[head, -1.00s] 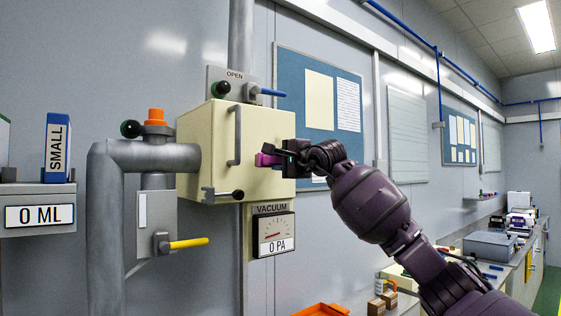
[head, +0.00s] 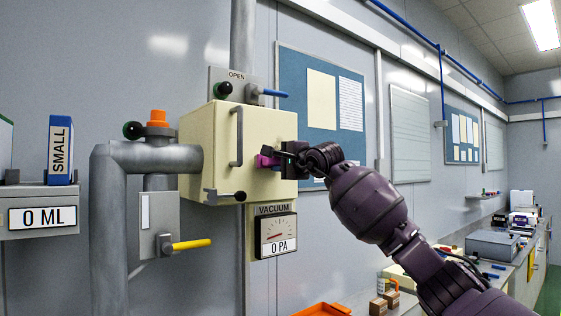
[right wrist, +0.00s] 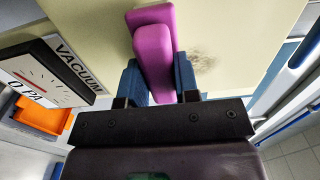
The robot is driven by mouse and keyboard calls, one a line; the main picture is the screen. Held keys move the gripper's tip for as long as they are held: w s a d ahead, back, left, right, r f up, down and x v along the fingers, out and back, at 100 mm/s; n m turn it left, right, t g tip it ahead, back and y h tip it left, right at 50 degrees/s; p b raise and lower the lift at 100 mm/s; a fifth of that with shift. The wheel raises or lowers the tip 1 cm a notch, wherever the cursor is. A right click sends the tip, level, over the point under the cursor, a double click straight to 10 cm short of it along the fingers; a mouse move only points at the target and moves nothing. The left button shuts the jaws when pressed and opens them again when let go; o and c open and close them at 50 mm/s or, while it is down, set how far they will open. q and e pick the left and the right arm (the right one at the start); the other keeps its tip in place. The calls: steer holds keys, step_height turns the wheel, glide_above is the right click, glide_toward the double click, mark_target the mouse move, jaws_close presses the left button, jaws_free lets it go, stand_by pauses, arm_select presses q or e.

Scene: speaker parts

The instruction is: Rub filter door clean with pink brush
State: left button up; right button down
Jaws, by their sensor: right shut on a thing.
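The cream filter door (head: 215,130) is the front of a box on the wall, with a vertical handle (head: 236,137). My right gripper (head: 281,161) is at the right part of the door, shut on the pink brush (head: 265,161). In the right wrist view the brush (right wrist: 155,60) is held between two blue fingers, its pink end against or very close to the cream surface; I cannot tell if it touches. A brownish smudge (right wrist: 203,62) shows on that surface, right beside the brush. My left gripper is not in view.
A latch lever (head: 225,196) is at the box's lower edge. A vacuum gauge (head: 276,235) is below the box, and a blue-handled valve (head: 268,93) above. Grey pipes (head: 108,220) stand at the left. An orange tray (head: 322,310) is low down.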

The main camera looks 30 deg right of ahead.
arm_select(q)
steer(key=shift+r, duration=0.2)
arm_select(e)
steer(key=shift+w, duration=0.25)
steer(key=shift+d, duration=0.15)
